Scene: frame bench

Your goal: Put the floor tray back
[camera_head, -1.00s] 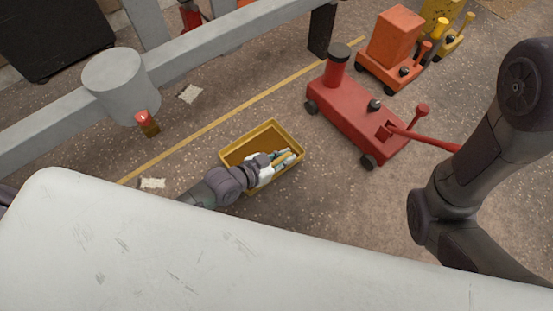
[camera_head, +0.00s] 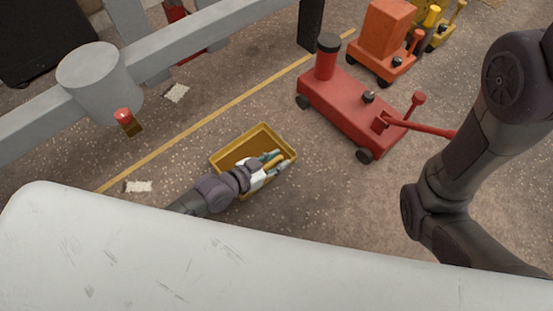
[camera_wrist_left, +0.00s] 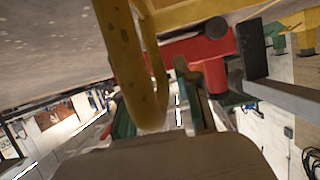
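The floor tray is a shallow yellow box (camera_head: 228,148) in the middle of the head view, over the floor; I cannot tell if it touches it. My left gripper (camera_head: 275,162) reaches over its near edge, with the pale and teal fingers at its right part. In the left wrist view a yellow looped part of the tray (camera_wrist_left: 128,60) comes down close to the palm, between the two fingers (camera_wrist_left: 165,108). The fingers appear closed around this part, though the contact is partly hidden. My right arm shows at the right of the head view; its gripper is out of view.
A red cart (camera_head: 345,108) with a handle stands right of the tray, with an orange cart (camera_head: 385,45) behind it. A grey rail (camera_head: 190,45) with a drum (camera_head: 100,82) crosses the upper left. A white surface (camera_head: 200,265) fills the front.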

